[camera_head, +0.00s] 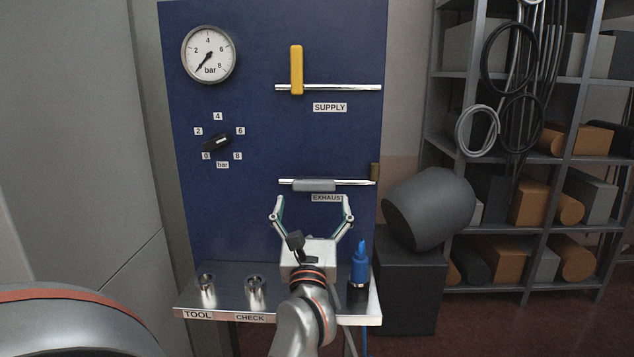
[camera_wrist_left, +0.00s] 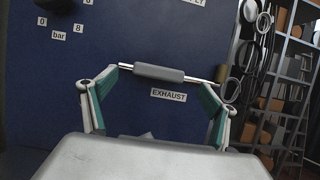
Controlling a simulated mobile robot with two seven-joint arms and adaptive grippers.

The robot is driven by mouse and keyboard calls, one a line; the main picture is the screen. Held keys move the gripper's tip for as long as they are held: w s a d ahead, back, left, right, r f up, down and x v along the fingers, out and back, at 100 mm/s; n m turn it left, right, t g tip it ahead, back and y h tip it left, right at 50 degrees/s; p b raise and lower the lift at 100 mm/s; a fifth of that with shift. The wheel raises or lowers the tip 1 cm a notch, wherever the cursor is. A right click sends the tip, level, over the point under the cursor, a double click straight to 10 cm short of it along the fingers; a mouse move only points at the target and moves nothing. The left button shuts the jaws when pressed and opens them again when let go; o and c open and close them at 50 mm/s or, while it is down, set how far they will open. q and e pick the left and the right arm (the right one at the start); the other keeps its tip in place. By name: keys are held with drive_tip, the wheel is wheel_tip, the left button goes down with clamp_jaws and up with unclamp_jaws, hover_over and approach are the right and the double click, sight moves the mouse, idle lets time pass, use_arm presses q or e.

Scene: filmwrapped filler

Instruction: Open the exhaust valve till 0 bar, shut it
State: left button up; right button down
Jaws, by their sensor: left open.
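The exhaust valve's grey handle (camera_head: 314,185) lies level along its pipe (camera_head: 350,182), above the EXHAUST label (camera_head: 327,198). It also shows level in the left wrist view (camera_wrist_left: 158,72). My left gripper (camera_head: 313,203) is open and empty, just below and in front of this handle, its fingers spread to either side. In the wrist view the left gripper (camera_wrist_left: 158,95) has the handle beyond its fingertips, with no clear contact. The gauge (camera_head: 208,54) has its needle at the lower left, at about 0 bar. My right gripper is not in view.
The yellow supply handle (camera_head: 297,70) stands upright across its pipe. A black knob (camera_head: 216,142) sits on the blue panel (camera_head: 240,215). The shelf below (camera_head: 228,309) holds two metal cups (camera_head: 207,285) and a blue tool (camera_head: 360,265). A dark cylinder (camera_head: 430,208) and racks stand right.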

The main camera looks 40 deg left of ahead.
sight(314, 185)
use_arm(q)
drive_tip(key=p+x, duration=0.1)
drive_tip(key=x, duration=0.6)
drive_tip(key=shift+w+a+r+p, duration=0.1)
drive_tip(key=shift+a+r+p, duration=0.05)
drive_tip(key=shift+p, duration=0.2)
